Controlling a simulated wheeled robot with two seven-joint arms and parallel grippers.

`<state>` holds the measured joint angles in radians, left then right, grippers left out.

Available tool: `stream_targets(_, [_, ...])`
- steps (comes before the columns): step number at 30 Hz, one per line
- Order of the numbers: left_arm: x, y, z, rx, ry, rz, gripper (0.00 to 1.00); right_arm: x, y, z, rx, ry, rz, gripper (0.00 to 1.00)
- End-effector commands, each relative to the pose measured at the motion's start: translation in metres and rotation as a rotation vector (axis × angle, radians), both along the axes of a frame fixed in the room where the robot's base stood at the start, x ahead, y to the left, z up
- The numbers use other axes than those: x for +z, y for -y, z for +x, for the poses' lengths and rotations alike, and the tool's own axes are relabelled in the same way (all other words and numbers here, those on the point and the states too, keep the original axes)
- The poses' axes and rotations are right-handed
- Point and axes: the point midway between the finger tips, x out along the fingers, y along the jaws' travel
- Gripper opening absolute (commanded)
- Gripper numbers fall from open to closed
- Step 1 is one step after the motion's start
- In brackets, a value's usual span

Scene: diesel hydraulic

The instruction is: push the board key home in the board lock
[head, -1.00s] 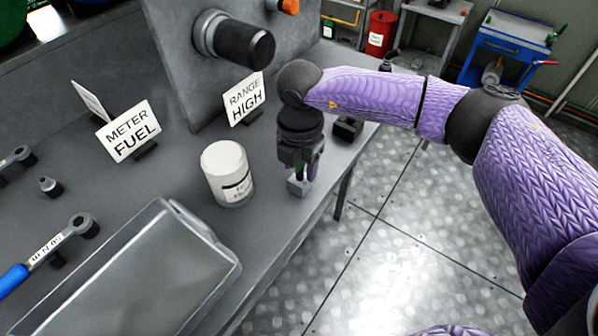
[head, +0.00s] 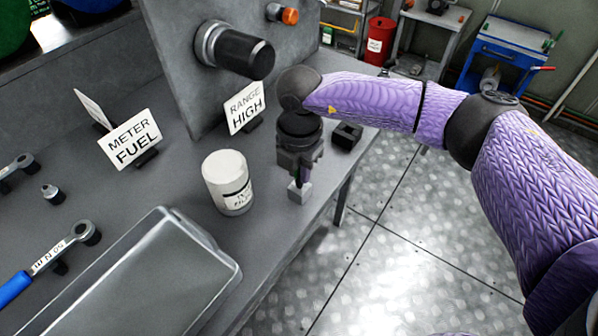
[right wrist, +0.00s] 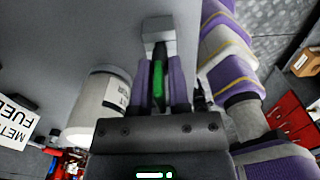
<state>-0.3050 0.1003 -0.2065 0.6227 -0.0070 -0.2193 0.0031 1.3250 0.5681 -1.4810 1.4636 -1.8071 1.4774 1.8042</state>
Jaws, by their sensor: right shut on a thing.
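My right gripper (head: 299,181) points down at the bench's front right edge. In the right wrist view its purple fingers (right wrist: 163,88) are shut on a green board key (right wrist: 158,82). The key's far end meets a small light grey block (right wrist: 158,36), which looks like the board lock. That block also shows in the head view (head: 300,193), standing on the bench just below the fingertips. How deep the key sits in it cannot be told. My left gripper is not in view.
A white labelled canister (head: 228,182) stands left of the gripper. A small black box (head: 347,135) stands behind it to the right. A RANGE HIGH sign (head: 246,109) stands further back, and a grey tray (head: 150,275) lies front left. Open floor lies beyond the bench edge.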

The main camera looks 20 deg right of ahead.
Motion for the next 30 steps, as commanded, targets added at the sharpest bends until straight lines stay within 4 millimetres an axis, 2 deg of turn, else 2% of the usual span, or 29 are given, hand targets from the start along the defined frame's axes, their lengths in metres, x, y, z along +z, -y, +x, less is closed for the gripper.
stream_targets(18, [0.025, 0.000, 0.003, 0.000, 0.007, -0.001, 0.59, 0.027, 0.000, 0.000, 0.000, 0.000, 0.000, 0.00])
stream_targets(26, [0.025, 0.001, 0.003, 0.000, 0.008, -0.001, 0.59, 0.027, 0.000, 0.000, 0.000, -0.001, -0.001, 0.00])
stream_targets(30, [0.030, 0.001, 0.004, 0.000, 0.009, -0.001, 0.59, 0.033, 0.000, 0.000, 0.000, 0.000, 0.000, 0.00])
